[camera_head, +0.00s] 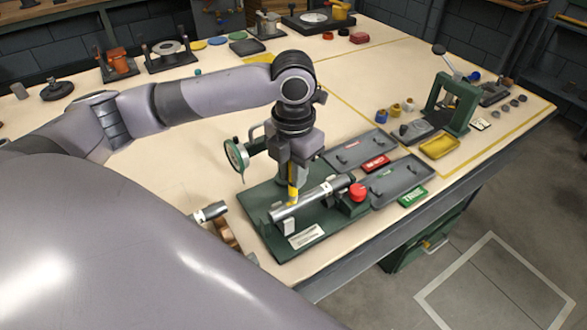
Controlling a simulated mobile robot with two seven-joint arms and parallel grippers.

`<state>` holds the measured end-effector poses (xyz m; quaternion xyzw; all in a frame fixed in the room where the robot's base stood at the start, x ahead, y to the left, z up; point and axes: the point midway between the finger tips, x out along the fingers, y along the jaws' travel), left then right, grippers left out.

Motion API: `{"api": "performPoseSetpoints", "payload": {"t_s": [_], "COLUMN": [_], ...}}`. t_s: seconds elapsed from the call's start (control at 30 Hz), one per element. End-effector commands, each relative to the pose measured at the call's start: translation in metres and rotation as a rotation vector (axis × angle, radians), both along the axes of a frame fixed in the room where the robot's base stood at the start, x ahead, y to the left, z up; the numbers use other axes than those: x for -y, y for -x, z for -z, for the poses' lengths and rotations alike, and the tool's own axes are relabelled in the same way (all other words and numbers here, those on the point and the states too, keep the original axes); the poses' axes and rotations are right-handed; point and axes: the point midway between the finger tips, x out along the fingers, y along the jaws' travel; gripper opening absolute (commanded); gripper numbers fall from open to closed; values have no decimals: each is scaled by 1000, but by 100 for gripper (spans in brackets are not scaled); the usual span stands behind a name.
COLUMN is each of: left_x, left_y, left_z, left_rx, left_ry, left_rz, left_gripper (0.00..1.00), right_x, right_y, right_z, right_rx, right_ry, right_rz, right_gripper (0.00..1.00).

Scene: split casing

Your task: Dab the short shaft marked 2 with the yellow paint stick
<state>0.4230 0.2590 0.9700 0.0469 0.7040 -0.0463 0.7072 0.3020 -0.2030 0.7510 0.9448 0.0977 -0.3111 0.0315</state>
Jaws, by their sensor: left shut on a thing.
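My left gripper (293,172) points down over the green fixture (268,232) and is shut on the yellow paint stick (293,193). The stick's lower end meets or hovers just above a silver shaft (314,197) lying across the fixture; I cannot tell if they touch. Another silver shaft (208,212) lies to the left on a brown rack. No number 2 is legible on either shaft. My right gripper is not in view.
Two grey trays (397,182) with red and green labels lie beyond. A green press (455,105) stands at the right.

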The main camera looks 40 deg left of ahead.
Motion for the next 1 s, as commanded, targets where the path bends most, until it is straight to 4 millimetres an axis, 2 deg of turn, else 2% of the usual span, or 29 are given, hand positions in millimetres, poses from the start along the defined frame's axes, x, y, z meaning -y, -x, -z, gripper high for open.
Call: {"api": "performPoseSetpoints", "payload": {"t_s": [0.33,1.0], "left_x": [0,0], "left_y": [2,0], "left_z": [2,-41], "left_rx": [-10,-1], "left_ry": [-1,1], "left_rz": [2,1], "left_gripper": [0,0], "right_x": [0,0], "right_y": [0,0], "right_z": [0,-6], "right_rx": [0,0], "right_ry": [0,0], "right_rz": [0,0], "right_gripper": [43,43]}}
